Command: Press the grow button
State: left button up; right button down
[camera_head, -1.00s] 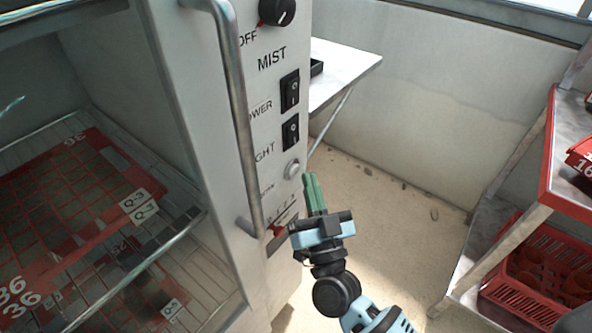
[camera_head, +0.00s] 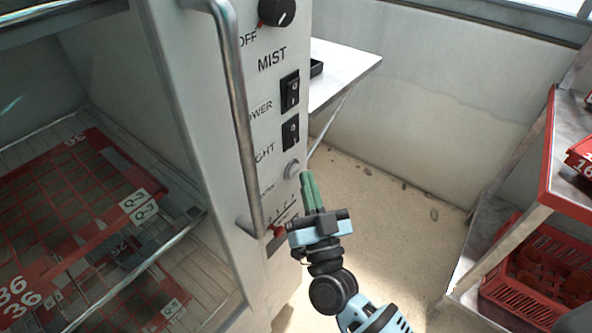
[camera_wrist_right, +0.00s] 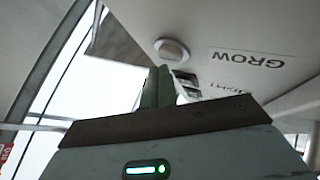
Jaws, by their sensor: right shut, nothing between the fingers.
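The grow button (camera_head: 291,169) is a round, pale button on the cabinet's control panel, below two black rocker switches. In the right wrist view the button (camera_wrist_right: 172,52) sits beside the upside-down label GROW (camera_wrist_right: 248,60). My right gripper (camera_head: 307,174) is shut and empty, with its green fingers together. In the head view its fingertips are close to the right of the button. Contact is not evident. My left gripper is not in view.
A vertical metal handle (camera_head: 236,110) stands left of the button. The MIST knob (camera_head: 277,11), the power switch (camera_head: 290,91) and the light switch (camera_head: 290,133) are above it. Red trays (camera_head: 75,190) lie inside the cabinet. A shelf with a red crate (camera_head: 535,285) stands at right.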

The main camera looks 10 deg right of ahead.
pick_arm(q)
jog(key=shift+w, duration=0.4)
pick_arm(e)
jog(key=shift+w+a, duration=0.1)
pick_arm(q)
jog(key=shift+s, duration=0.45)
pick_arm(e)
jog(key=shift+w+a, duration=0.25)
jog(key=shift+w, duration=0.1)
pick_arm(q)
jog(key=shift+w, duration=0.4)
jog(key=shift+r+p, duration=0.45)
pick_arm(e)
jog(key=shift+s+d, duration=0.5)
jog(key=shift+s, duration=0.2)
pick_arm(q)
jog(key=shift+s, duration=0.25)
